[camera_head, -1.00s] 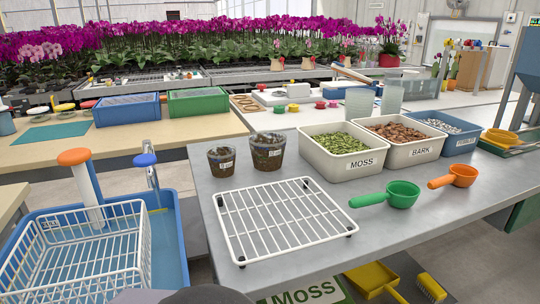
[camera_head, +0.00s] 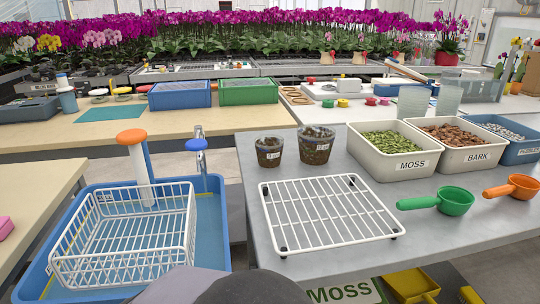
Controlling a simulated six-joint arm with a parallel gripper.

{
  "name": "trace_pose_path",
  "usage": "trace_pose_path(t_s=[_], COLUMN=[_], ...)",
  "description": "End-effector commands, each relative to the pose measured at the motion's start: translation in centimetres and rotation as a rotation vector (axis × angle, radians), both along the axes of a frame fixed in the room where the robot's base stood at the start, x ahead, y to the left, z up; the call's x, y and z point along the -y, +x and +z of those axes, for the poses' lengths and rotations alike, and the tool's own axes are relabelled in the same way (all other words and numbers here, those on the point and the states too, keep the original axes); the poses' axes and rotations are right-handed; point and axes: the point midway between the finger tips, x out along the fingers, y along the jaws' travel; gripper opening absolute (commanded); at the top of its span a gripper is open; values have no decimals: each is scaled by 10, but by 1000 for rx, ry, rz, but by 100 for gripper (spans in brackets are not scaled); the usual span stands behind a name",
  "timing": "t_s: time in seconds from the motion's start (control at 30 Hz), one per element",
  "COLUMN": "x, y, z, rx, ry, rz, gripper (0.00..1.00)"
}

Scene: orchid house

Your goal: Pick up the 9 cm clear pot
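Two clear pots filled with dark material stand side by side on the grey bench. The smaller pot (camera_head: 269,152) is on the left, and the larger pot (camera_head: 316,146) is just right of it. Both are upright and carry small white labels, too small to read, so I cannot tell from print which is 9 cm. Neither is covered by anything. My gripper is not in view; only a dark rounded part, probably of my arm, shows at the bottom edge.
A white wire rack (camera_head: 328,214) lies in front of the pots. The moss tub (camera_head: 411,167), bark tub (camera_head: 478,157), green scoop (camera_head: 453,201) and orange scoop (camera_head: 522,187) are to the right. A blue sink (camera_head: 215,262) with a white basket (camera_head: 120,270) is left. Clear stacked cups (camera_head: 412,103) stand behind.

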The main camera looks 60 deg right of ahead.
Motion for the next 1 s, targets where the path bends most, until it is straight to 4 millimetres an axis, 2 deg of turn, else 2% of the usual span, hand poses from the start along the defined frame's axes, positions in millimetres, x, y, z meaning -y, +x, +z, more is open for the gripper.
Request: trace_pose_path(t_s=[0.47,0.77,0.8,1.0], x=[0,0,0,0], y=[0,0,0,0], z=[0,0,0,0], rx=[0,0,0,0], ry=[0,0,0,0], rz=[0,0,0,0], gripper=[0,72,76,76])
